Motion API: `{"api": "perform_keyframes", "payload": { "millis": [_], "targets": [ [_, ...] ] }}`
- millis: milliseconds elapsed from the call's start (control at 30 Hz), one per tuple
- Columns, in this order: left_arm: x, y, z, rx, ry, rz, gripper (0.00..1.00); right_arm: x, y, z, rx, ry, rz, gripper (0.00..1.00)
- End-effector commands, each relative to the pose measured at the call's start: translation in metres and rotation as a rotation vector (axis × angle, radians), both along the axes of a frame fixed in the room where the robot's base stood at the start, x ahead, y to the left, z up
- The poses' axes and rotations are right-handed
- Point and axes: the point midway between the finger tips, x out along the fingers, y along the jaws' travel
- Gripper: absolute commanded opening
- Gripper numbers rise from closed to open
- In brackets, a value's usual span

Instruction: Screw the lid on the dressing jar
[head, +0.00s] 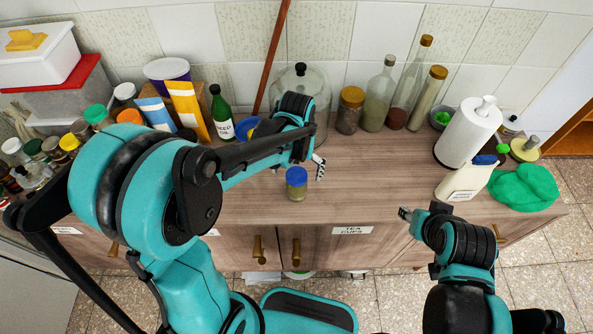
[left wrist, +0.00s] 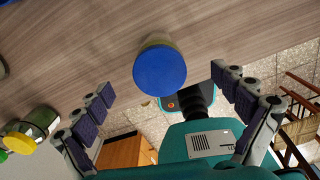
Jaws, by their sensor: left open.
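The dressing jar (head: 296,190) is a small jar with yellowish-green contents, upright near the front edge of the counter. Its blue lid (head: 296,175) sits on top; how tightly cannot be told. In the left wrist view the lid (left wrist: 160,71) faces the camera and hides most of the jar (left wrist: 158,42). My left gripper (head: 298,166) is by the jar top, partly hidden by its own arm. In the left wrist view its padded fingers (left wrist: 168,86) are wide apart, on either side of the lid and not touching it. My right gripper (head: 404,213) is at the front edge, away from the jar.
A green bottle (head: 221,115) stands behind left. A paper towel roll (head: 467,133), white bottle (head: 466,180) and green cloth (head: 523,188) are right. Counter right of the jar is clear.

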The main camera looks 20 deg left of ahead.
Motion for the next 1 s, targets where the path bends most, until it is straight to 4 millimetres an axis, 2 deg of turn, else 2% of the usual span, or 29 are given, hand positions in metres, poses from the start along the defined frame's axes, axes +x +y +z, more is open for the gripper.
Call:
{"api": "perform_keyframes", "payload": {
  "millis": [367, 1000],
  "targets": [
    [0.0, 0.0, 0.006, 0.0, 0.0, 0.0, 0.97, 0.0, 0.0, 0.005, 0.0, 0.0, 0.0, 0.4],
    [0.0, 0.0, 0.059, 0.0, 0.0, 0.0, 0.97, 0.0, 0.0, 0.046, 0.0, 0.0, 0.0, 0.4]
  ]
}}
